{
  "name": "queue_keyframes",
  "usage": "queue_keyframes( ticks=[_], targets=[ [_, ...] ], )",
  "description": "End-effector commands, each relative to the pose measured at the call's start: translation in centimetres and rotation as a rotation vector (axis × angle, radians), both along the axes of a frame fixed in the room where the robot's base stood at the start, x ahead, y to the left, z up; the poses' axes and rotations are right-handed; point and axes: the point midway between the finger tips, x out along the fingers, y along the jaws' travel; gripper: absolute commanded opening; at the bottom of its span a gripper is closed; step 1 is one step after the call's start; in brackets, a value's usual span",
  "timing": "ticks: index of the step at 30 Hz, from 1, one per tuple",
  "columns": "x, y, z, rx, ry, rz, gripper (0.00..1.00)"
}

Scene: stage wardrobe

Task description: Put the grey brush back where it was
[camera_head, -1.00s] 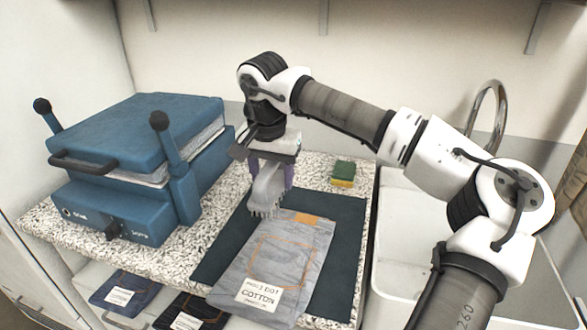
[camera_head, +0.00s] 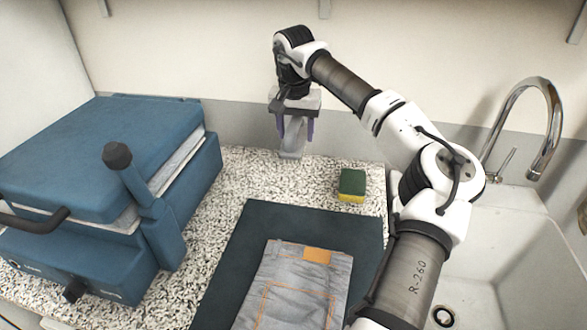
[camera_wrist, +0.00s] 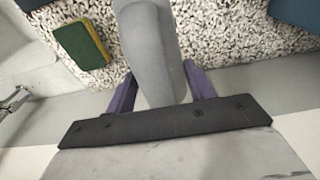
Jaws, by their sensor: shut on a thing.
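The grey brush (camera_head: 292,143) is held in my gripper (camera_head: 295,130) at the back of the speckled counter, near the wall. In the wrist view the grey brush (camera_wrist: 152,50) runs up between the two purple fingers of my gripper (camera_wrist: 160,90), which is shut on it. In the head view its lower end is at or just above the counter; I cannot tell if it touches. Its bristles are not visible.
A green and yellow sponge (camera_head: 352,185) lies right of the brush. A dark mat (camera_head: 232,265) with grey folded trousers (camera_head: 295,280) lies in front. A blue press (camera_head: 100,160) stands left, a sink (camera_head: 490,240) right. Counter (camera_head: 240,175) left of the brush is clear.

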Motion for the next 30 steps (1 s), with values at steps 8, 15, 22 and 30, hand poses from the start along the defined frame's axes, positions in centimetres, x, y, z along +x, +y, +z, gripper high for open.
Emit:
queue_keyframes(
  ticks=[8,15,22,30],
  targets=[
    [-0.1,0.0,-4.8,0.002,0.004,0.002,0.32],
    [-0.1,0.0,-6.8,0.001,0.004,0.0,0.32],
    [-0.1,0.0,-9.5,0.001,0.002,0.0,0.32],
    [0.0,0.0,-9.8,0.0,0.001,0.0,0.32]
  ],
)
